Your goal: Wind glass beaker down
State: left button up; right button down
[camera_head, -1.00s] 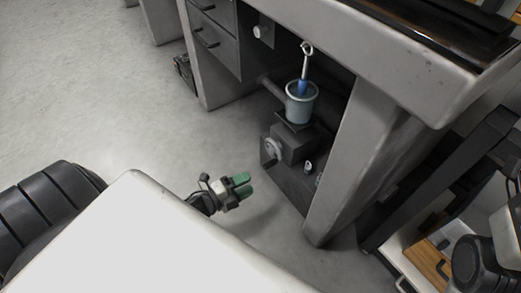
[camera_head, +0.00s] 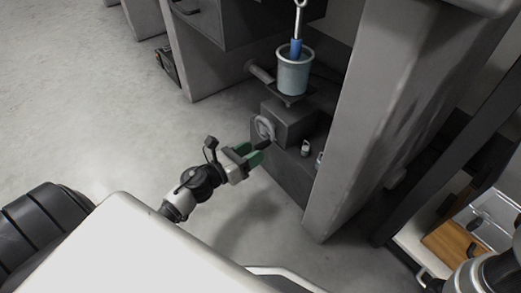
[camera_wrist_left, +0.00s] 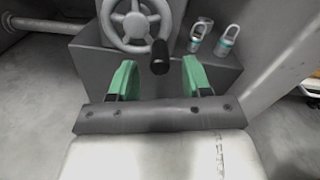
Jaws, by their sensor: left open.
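The glass beaker (camera_head: 293,76) stands upright on a small platform above a grey block under the table. A blue cylinder (camera_head: 296,47) on a hook hangs down into its mouth. A grey handwheel (camera_head: 264,128) sits on the block's side, and in the left wrist view the wheel (camera_wrist_left: 133,22) has a dark crank knob (camera_wrist_left: 160,57). My left gripper (camera_head: 256,153) has green fingers, is open and points at the wheel. In the left wrist view the knob lies between and beyond the fingertips (camera_wrist_left: 160,75), seemingly not gripped. The right gripper is not clearly visible.
Metal weights with loops (camera_wrist_left: 213,39) stand on the ledge right of the wheel. The table leg (camera_head: 355,120) rises close on the right. A drawer unit (camera_head: 225,30) is at the upper left. Open floor (camera_head: 90,110) lies to the left.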

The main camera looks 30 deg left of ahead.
aim_at(260, 132)
pick_arm(q)
jog(key=shift+x, duration=1.8)
grip_shut()
